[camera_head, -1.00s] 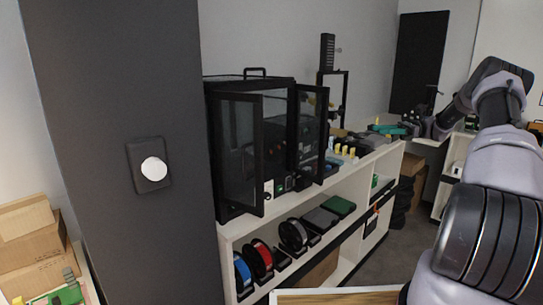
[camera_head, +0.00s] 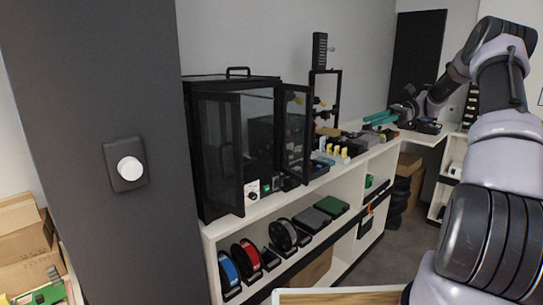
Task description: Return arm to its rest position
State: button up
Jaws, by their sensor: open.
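My arm rises from the lower right, bends at the top right and reaches down and left to my gripper (camera_head: 371,119). The gripper is small in the view, with teal fingers, and is open. Nothing shows between the fingers. It appears above the far end of the white shelf unit (camera_head: 337,188); I cannot tell the exact gap to the items behind it.
A black glass-doored cabinet (camera_head: 232,150) stands on the shelf unit with its doors open. Spools, including a red one (camera_head: 246,256), sit on the lower shelf. A dark pillar (camera_head: 95,75) with a white knob (camera_head: 130,170) is at left. Cartons (camera_head: 26,240) are lower left.

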jog(key=s+a+r+n+t+h, duration=0.1)
jog(key=s+a+r+n+h, duration=0.2)
jog(key=s+a+r+h, duration=0.4)
jog(key=s+a+r+n+t+h, duration=0.1)
jog(key=s+a+r+n+h, duration=0.2)
jog(key=s, duration=0.6)
jog(key=s+r+n+t+h, duration=0.1)
jog(key=s+n+t+h, duration=0.2)
jog(key=s, duration=1.5)
jog(key=n+t, duration=0.1)
jog(key=t, duration=0.3)
jog(key=shift+s+a+r+n+t, duration=0.2)
jog(key=shift+s+r+n+t, duration=0.15)
jog(key=shift+s+n+t, duration=0.05)
